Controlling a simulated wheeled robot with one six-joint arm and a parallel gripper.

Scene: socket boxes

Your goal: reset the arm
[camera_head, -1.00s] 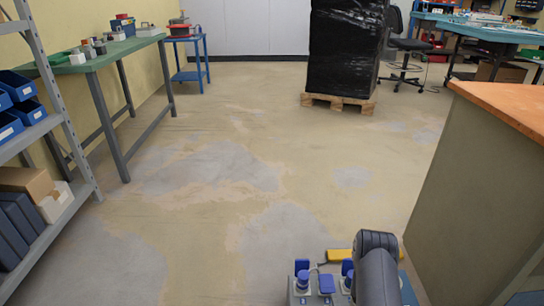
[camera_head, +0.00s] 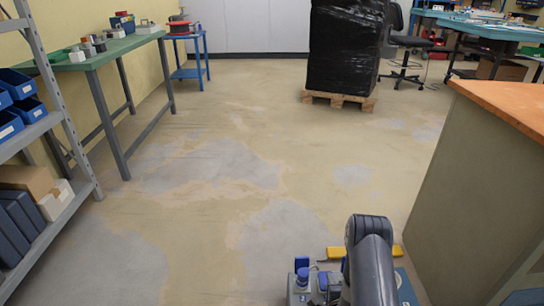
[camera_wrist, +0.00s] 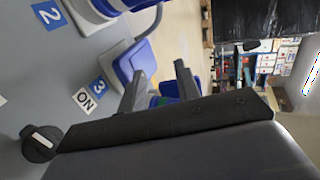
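My gripper (camera_wrist: 160,82) shows in the wrist view with its two dark fingers apart and nothing between them. Beside it is a grey panel (camera_wrist: 40,95) with blue number labels "2" and "3", a "NO" label, a black knob (camera_wrist: 40,143) and blue-and-white sockets (camera_wrist: 135,60). In the head view my dark grey arm (camera_head: 370,262) rises at the bottom edge; the gripper itself does not show there. Blue socket parts (camera_head: 302,268) and a yellow piece (camera_head: 336,253) show around the arm, partly hidden by it.
A wooden-topped counter (camera_head: 470,180) stands close on the right. A shelf with blue bins (camera_head: 30,110) and a green workbench (camera_head: 110,48) line the left. A black-wrapped stack on a pallet (camera_head: 345,50) stands at the back. The middle floor is clear.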

